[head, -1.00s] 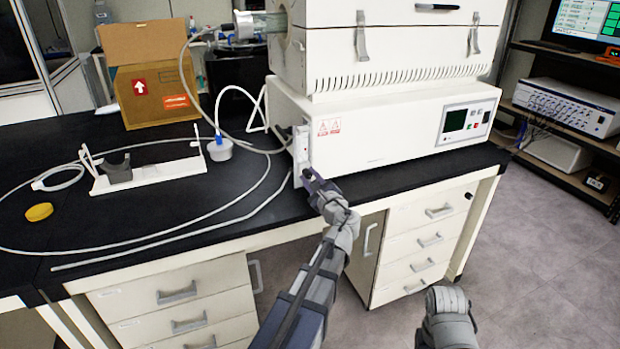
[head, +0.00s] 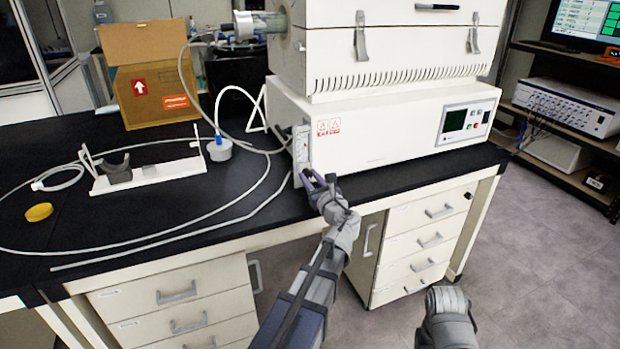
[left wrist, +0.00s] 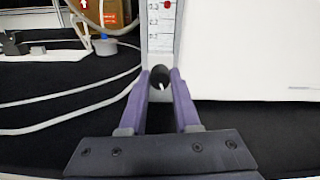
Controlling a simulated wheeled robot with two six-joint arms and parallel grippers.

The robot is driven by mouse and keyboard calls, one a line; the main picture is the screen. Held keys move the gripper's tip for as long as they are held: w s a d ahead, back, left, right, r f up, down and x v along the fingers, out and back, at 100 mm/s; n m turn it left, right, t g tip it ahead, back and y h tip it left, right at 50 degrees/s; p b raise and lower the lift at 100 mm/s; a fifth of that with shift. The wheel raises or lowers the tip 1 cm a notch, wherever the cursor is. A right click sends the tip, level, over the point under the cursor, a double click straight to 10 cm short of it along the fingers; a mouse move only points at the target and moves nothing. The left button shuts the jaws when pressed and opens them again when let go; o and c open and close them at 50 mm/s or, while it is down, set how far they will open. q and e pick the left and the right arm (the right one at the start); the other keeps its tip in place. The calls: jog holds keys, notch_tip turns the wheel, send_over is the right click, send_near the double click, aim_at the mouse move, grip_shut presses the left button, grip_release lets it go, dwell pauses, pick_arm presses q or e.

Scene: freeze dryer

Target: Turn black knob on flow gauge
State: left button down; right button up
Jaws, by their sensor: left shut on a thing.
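The flow gauge (head: 301,146) is a narrow white upright panel on the left front corner of the white machine. In the left wrist view the gauge (left wrist: 162,32) shows a scale and a red mark. The black knob (left wrist: 160,76) with a white pointer line sits at the gauge's lower end. My left gripper (left wrist: 160,84) has its purple fingers on either side of the knob, shut on it. In the head view the left gripper (head: 316,181) is at the gauge's foot and hides the knob. My right gripper is out of view; only part of my right arm shows.
The white machine (head: 390,135) stands right of the gauge. Pale tubing (head: 225,212) loops over the black bench (head: 110,222). A white stand (head: 150,176), a yellow cap (head: 39,212) and a small bottle (head: 220,150) are on the left. A cardboard box (head: 150,90) stands behind.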

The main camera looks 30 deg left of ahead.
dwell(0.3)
pick_arm(q)
jog(key=c, duration=0.6)
grip_release()
jog(key=v, duration=0.7)
jog(key=shift+s+d, duration=0.25)
jog(key=shift+s, duration=0.05)
